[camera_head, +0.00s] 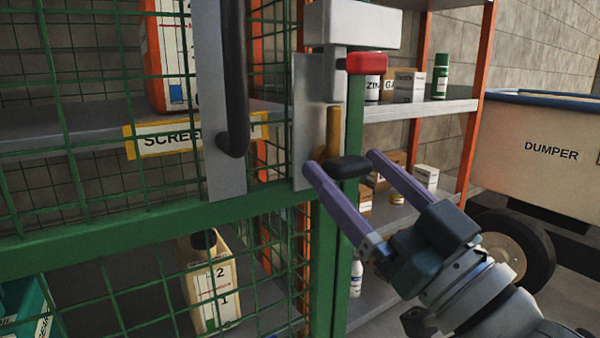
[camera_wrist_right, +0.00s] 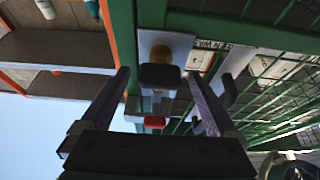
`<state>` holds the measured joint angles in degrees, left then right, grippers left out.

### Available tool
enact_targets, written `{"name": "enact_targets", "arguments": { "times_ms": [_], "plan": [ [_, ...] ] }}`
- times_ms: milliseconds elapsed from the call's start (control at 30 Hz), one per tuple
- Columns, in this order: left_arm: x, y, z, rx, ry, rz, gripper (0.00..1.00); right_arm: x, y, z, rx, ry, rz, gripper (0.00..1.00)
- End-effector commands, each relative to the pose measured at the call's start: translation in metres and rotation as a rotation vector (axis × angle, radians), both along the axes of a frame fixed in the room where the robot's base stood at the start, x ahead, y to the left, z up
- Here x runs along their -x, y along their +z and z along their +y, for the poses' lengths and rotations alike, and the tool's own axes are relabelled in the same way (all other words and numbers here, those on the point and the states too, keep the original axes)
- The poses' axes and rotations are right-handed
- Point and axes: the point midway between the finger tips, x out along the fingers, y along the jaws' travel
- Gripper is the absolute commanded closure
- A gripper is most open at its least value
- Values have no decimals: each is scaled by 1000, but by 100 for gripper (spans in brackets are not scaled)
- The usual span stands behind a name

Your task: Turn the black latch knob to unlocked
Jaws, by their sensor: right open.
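My right gripper (camera_head: 341,162) is open, with one purple finger on either side of the knob. In the right wrist view the knob (camera_wrist_right: 160,76) sits between the two fingers (camera_wrist_right: 158,73), with gaps visible on both sides. Whether a finger touches it in the head view I cannot tell. My left gripper is not in view.
A green mesh door (camera_head: 190,212) with a long black handle (camera_head: 234,80) fills the left. A grey housing (camera_head: 350,25) with a red piece (camera_head: 367,63) is above the knob. Shelves with boxes (camera_head: 404,86) stand behind, and a dumper (camera_head: 545,150) is at right.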

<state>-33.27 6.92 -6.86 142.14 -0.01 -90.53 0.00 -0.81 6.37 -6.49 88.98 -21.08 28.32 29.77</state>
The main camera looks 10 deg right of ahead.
Motion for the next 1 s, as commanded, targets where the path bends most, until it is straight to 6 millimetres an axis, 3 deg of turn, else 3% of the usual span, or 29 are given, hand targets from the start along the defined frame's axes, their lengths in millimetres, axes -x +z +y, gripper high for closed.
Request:
{"name": "enact_targets", "arguments": {
  "times_ms": [67,800,1000],
  "plan": [
    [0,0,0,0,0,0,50,0,0,0,0,0,0,6],
    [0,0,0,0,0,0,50,0,0,0,0,0,-1,89],
    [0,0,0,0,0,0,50,0,0,0,9,0,-3,91]
  ]
}}
